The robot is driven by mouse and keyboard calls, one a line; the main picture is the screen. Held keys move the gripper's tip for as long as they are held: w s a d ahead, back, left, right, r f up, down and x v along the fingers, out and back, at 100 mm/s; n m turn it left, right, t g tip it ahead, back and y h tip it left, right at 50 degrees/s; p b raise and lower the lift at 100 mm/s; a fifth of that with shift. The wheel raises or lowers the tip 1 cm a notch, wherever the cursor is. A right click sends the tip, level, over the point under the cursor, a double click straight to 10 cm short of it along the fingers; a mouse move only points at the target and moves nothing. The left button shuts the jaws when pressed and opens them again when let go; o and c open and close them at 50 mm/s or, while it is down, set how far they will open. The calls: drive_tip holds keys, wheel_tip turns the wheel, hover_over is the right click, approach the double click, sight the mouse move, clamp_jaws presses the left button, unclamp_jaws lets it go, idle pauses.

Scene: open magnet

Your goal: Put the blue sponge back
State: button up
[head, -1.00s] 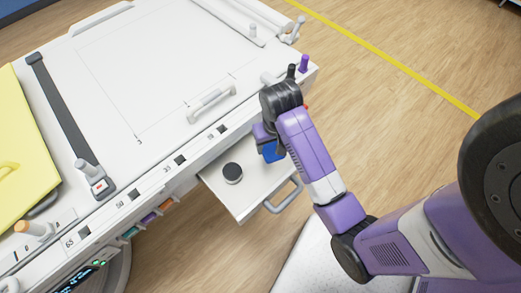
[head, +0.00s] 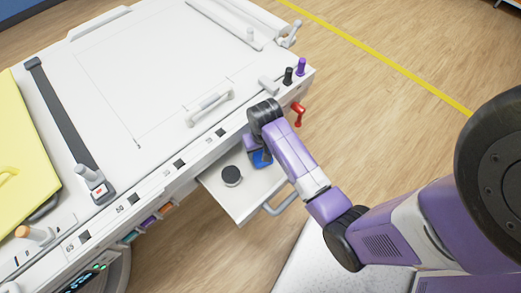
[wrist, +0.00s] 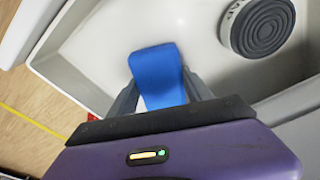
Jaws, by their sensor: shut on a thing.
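The blue sponge (wrist: 158,76) is between the two fingers of my gripper (wrist: 160,95) in the wrist view, and the gripper is shut on it. In the head view the sponge (head: 262,159) shows just below my wrist, over the open white drawer (head: 243,206). The drawer's inside (wrist: 110,45) lies beyond the sponge in the wrist view. I cannot tell whether the sponge touches the drawer floor. My arm hides most of the gripper in the head view.
A round dark-topped thing (head: 232,175) sits in the drawer, left of the sponge; it also shows in the wrist view (wrist: 258,25). The drawer has a grey handle (head: 281,202). The white table (head: 160,75) overhangs the drawer's back. A red lever (head: 299,113) stands by the table corner.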

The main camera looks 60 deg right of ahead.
drive_tip(key=o, duration=1.3)
drive_tip(key=shift+f, duration=0.1)
wheel_tip(320, 180, up, 12)
drive_tip(key=s+a, duration=0.1)
drive_tip(key=s+a+f+n+t+h, duration=0.1)
drive_tip(key=s+a+n+t, duration=0.15)
drive_tip(key=a, duration=0.35)
drive_tip(key=s+a+f+n+t, duration=0.1)
drive_tip(key=s+a+f+t, duration=0.1)
drive_tip(key=s+a+t, duration=0.35)
drive_tip(key=s+a+r+n+t, duration=0.1)
drive_tip(key=s+a+r+t, duration=0.1)
drive_tip(key=r, duration=0.4)
drive_tip(key=s+a+r+n+t+y, duration=0.1)
drive_tip(key=s+a+r+n+t, duration=0.1)
drive_tip(key=s+r, duration=0.2)
drive_tip(key=s+a+r+n+t, duration=0.1)
drive_tip(key=s+a+r+t, duration=0.1)
drive_tip(key=r, duration=0.7)
drive_tip(key=shift+s+a+r+y, duration=0.1)
drive_tip(key=shift+s+r+y, duration=0.1)
drive_tip(key=shift+s, duration=0.2)
drive_tip(key=shift+s+r+y, duration=0.1)
drive_tip(key=shift+s+y, duration=0.1)
drive_tip(key=shift+s, duration=0.2)
